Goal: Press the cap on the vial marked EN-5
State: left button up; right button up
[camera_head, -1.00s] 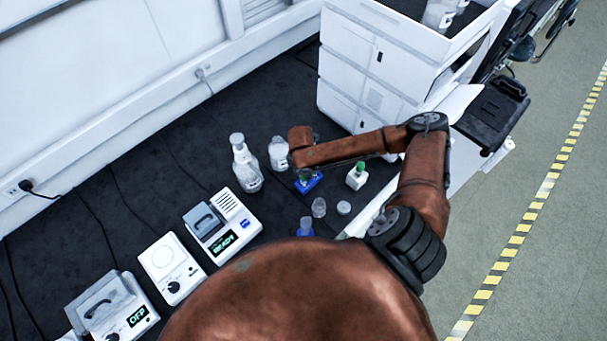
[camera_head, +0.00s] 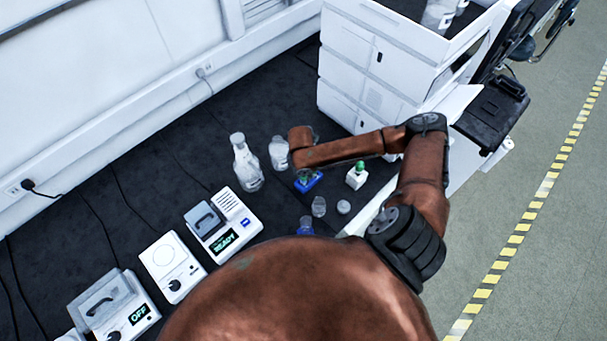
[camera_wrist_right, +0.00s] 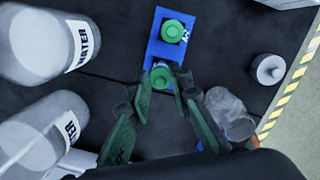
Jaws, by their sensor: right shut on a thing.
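A blue holder (camera_wrist_right: 163,52) stands on the dark bench and also shows in the head view (camera_head: 314,181). A green-capped vial (camera_wrist_right: 172,29) stands at its far end, beside white lettering too small to read surely. My right gripper (camera_wrist_right: 161,77) is at the near end of the holder, with its fingertips closed on a second green cap (camera_wrist_right: 160,76). The vial under that cap is hidden. In the head view my right arm hides most of this gripper. I cannot read EN-5 on any vial. My left gripper is not in view.
Two water bottles (camera_head: 245,166) (camera_head: 279,153) stand left of the holder. A clear vessel (camera_head: 319,207) and a small round piece (camera_head: 343,207) are nearer. Devices line the bench at lower left.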

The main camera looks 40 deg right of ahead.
jog(key=shift+p, duration=0.5)
dwell(0.4)
jog(key=o, duration=0.8)
jog(key=o, duration=0.5)
jog(key=shift+r+p, duration=3.5)
jog(key=shift+p, duration=0.55)
